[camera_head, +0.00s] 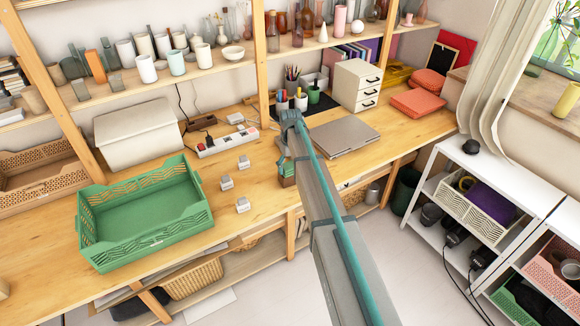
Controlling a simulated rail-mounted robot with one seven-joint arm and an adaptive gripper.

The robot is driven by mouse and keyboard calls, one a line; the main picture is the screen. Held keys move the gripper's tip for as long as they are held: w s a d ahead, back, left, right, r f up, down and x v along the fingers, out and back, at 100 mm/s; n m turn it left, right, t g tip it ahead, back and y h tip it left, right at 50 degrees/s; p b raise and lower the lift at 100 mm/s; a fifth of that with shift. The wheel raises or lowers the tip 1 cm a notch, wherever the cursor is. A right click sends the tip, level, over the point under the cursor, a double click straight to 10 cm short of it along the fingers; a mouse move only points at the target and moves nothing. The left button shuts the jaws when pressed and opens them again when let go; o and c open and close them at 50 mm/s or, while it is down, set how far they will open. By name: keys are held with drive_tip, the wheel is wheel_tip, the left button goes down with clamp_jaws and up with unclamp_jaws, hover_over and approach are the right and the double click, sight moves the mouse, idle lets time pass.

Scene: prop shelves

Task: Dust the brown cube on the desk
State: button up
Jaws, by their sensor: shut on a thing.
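My gripper (285,160) points down over the front part of the wooden desk (262,180), right of three small light cubes. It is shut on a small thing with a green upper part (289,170). A small brownish block (287,182) shows directly below the green part, at desk level. It may be the brown cube, but the arm covers part of it. I cannot tell whether the green part and the block touch or are one thing. The fingers are small and partly hidden by my arm.
Light cubes (244,162) (226,182) (242,204) stand left of my gripper. A green crate (195,186) is farther left. A power strip (225,142) lies behind the cubes, and a closed laptop (344,136) lies right. A shelf post (261,70) rises behind my arm.

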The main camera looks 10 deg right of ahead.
drive_tip(key=shift+s, duration=0.1)
drive_tip(key=shift+s+a, duration=0.15)
drive_tip(key=shift+a, duration=0.6)
drive_tip(key=shift+r+p, duration=1.35)
drive_tip(key=shift+r, duration=1.7)
